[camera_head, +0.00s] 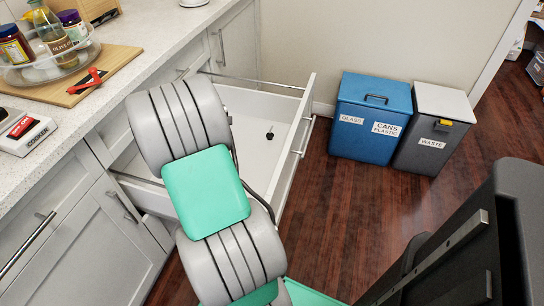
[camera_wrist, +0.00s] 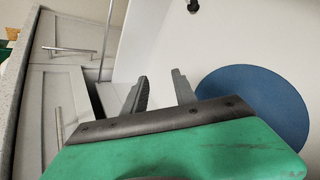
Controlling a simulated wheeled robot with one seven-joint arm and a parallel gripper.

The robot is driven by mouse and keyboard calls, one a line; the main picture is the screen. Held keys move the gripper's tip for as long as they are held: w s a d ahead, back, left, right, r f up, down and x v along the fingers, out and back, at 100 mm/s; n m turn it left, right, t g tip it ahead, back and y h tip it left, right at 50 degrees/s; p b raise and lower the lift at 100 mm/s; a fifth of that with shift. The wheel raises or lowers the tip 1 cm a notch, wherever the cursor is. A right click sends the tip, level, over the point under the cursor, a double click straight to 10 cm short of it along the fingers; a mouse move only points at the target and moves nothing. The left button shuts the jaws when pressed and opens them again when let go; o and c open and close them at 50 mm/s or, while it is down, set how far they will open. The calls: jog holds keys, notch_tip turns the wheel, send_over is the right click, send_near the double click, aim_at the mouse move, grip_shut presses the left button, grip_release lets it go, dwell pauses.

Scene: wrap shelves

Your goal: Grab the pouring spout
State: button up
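A small dark object that looks like the pouring spout (camera_head: 269,133) lies on the white floor of the open drawer (camera_head: 296,140). In the wrist view a dark piece of what seems to be the same spout (camera_wrist: 194,6) shows at the top edge, partly cut off. My gripper (camera_wrist: 161,82) is open, its two dark fingers apart with nothing between them. The spout is beyond the fingertips, up and slightly right in the wrist view. In the head view my arm hides the gripper.
A blue round flat thing (camera_wrist: 255,102) lies right of my gripper. The drawer's front panel (camera_head: 300,132) stands at the right. A blue bin (camera_head: 371,118) and a grey bin (camera_head: 432,128) stand beyond it. The counter (camera_head: 150,28) with a cutting board (camera_head: 110,62) is left.

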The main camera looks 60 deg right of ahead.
aim_at(272, 128)
jog(key=s+d+f+n+h+b, duration=0.1)
jog(key=s+d+f+n, duration=0.1)
jog(key=s+d+f, duration=0.1)
jog(key=s+d+f+n+g+h+b, duration=0.1)
jog(key=s+d+f+n+b, duration=0.1)
jog(key=s+d+f, duration=0.2)
jog(key=s+d+f+n+g+h+b, duration=0.1)
jog(key=s+d+f, duration=0.3)
jog(key=d, duration=0.3)
jog(key=shift+d+f+n+h+b, duration=0.3)
jog(key=shift+f+n+h+b, duration=0.1)
jog(key=shift+f, duration=0.4)
jog(key=b+x, duration=0.2)
jog(key=x, duration=0.4)
jog(key=shift+w+d+f+b, duration=0.1)
jog(key=shift+w+d+b, duration=0.1)
jog(key=shift+b, duration=0.1)
jog(key=shift+d, duration=0.2)
jog(key=shift+c, duration=0.5)
grip_shut()
